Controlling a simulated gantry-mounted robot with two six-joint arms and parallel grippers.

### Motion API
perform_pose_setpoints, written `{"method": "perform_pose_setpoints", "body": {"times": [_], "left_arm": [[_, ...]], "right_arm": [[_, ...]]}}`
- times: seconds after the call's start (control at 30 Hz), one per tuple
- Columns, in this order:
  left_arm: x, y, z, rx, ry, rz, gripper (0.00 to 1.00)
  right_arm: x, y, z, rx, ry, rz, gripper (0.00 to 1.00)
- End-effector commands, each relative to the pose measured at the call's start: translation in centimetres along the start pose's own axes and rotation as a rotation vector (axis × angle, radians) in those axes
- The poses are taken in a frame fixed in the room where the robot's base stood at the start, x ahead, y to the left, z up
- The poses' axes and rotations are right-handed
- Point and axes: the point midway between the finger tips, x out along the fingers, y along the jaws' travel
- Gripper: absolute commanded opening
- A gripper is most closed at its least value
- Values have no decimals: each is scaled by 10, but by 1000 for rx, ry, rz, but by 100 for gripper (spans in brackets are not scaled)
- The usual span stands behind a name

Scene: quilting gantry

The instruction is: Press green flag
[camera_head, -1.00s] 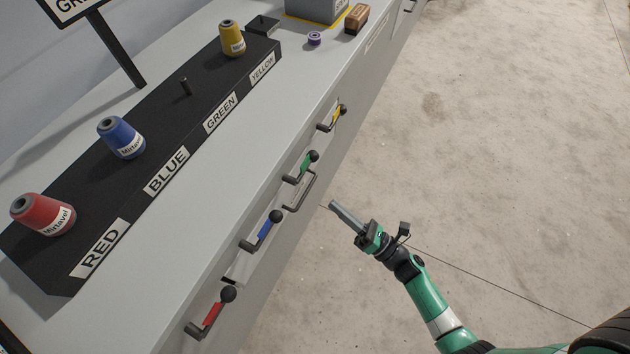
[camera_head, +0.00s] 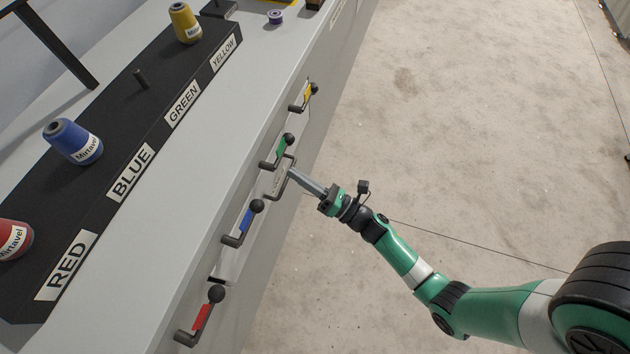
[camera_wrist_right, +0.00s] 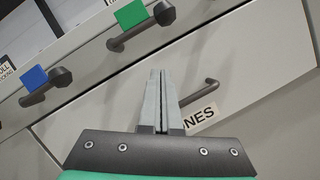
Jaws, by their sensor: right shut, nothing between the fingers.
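The green flag (camera_head: 282,147) sits on a dark lever with a round black knob on the front of the grey counter, between the blue flag (camera_head: 246,219) and the yellow flag (camera_head: 307,93). In the right wrist view the green flag (camera_wrist_right: 131,14) is at the top, above and a little left of the fingertips. My right gripper (camera_head: 291,172) is shut and empty, its tips close to the counter front just below the green lever. The wrist view also shows the closed fingers (camera_wrist_right: 160,75), apart from the flag. My left gripper is not in view.
A drawer pull (camera_head: 284,180) is beside the fingertips, below the green lever; it also shows in the wrist view (camera_wrist_right: 205,92). The red flag (camera_head: 202,318) is nearest. Thread cones stand on a labelled black rack (camera_head: 110,118); the GREEN peg (camera_head: 141,79) is bare. The floor at right is clear.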

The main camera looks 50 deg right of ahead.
Motion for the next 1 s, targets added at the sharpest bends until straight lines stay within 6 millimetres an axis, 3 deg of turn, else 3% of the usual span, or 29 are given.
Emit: {"method": "perform_pose_setpoints", "body": {"times": [0.1,0.13,0.2,0.4,1.0], "left_arm": [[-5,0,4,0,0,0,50],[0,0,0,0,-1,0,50],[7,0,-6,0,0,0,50],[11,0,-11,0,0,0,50],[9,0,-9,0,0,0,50]], "right_arm": [[26,0,-1,0,-1,5,0],[29,2,7,-2,-3,2,0],[31,2,22,-2,-4,-2,0],[34,1,38,-1,-1,-1,0],[31,-4,44,-31,-7,1,0]]}}
